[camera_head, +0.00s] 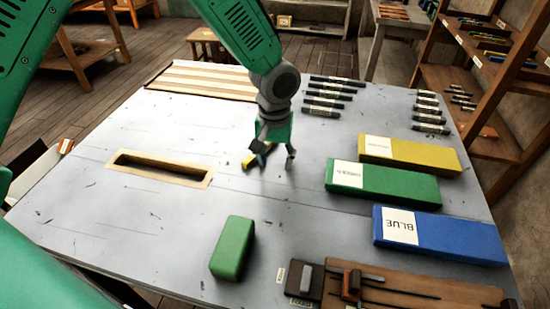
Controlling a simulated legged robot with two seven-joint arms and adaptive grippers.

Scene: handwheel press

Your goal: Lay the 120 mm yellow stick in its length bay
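My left gripper (272,158) points down over the grey table near its middle. Its two fingers are spread apart. A small yellow piece (248,161), likely the yellow stick, lies at the left finger. An orange-tinted end (262,146) shows just behind that finger. The finger and palm hide the rest, so its length and any contact cannot be told. A pale wooden board with lengthwise strips (205,79) lies at the table's back left. A wooden frame with a long slot (160,168) is at the left. I cannot tell which holds the length bay. My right gripper is not in view.
Yellow (425,156), green (400,184) and blue (455,238) boxes lie at the right. A green block (232,248) stands in front. Dark sticks (330,95) lie at the back. A wooden tool board (400,290) is at the front right.

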